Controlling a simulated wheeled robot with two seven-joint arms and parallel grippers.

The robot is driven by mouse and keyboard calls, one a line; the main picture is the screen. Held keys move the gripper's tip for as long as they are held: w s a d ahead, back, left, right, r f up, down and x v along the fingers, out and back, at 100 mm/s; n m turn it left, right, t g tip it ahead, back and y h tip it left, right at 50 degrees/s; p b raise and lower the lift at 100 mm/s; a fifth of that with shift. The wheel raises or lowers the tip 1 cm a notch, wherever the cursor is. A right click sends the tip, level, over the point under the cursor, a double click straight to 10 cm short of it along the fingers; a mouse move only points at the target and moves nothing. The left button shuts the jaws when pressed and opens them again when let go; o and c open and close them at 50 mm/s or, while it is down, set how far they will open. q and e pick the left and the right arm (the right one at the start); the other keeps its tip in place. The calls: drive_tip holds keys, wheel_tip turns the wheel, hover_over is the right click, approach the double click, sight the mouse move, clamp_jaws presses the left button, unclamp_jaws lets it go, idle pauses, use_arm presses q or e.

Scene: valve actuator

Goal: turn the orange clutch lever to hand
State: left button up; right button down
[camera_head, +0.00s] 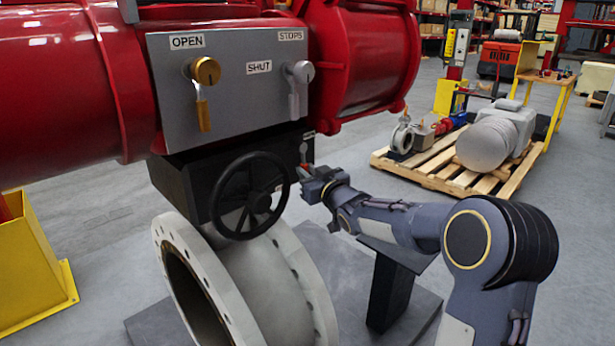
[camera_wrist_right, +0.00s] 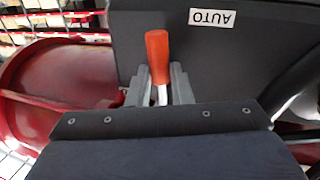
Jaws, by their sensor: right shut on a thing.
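The clutch lever (camera_wrist_right: 158,50) has an orange grip and a pale shaft in the right wrist view. It stands against the dark gearbox side (camera_wrist_right: 215,70), near an upside-down AUTO label (camera_wrist_right: 212,17). My right gripper (camera_wrist_right: 156,80) has its fingers on both sides of the lever, shut on it around the lower grip and shaft. In the head view the right gripper (camera_head: 304,173) is at the right side of the black gearbox (camera_head: 180,180), and the lever is mostly hidden there. My left gripper is not in view.
A black handwheel (camera_head: 250,195) is just left of my right gripper. Above are the grey panel (camera_head: 235,75) with gold and silver levers and the red actuator (camera_head: 370,50). A pale flanged valve (camera_head: 285,290) stands below. A loaded pallet (camera_head: 460,165) is behind right.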

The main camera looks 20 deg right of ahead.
drive_tip(key=d+n+b, duration=0.1)
drive_tip(key=n+b, duration=0.1)
drive_tip(key=n, duration=0.1)
drive_tip(key=w+d+n+t+y+b, duration=0.1)
drive_tip(key=n+b, duration=0.1)
drive_tip(key=n, duration=0.1)
drive_tip(key=d+r+n+y+b, duration=0.1)
drive_tip(key=n+b, duration=0.1)
drive_tip(key=n, duration=0.1)
drive_tip(key=shift+w+d+t, duration=0.15)
drive_tip(key=shift+d+t, duration=0.25)
drive_tip(key=shift+w+d+r+n+y, duration=0.15)
drive_tip(key=shift+r+n, duration=0.1)
drive_tip(key=shift+n, duration=0.35)
drive_tip(key=shift+s+d+r+n+y, duration=0.1)
drive_tip(key=shift+r+n+y, duration=0.1)
drive_tip(key=shift+n, duration=0.4)
drive_tip(key=shift+w+d+r+n+y, duration=0.15)
drive_tip(key=shift+r+n, duration=0.1)
drive_tip(key=shift+n, duration=0.35)
drive_tip(key=c, duration=1.3)
unclamp_jaws()
drive_tip(key=shift+s, duration=0.1)
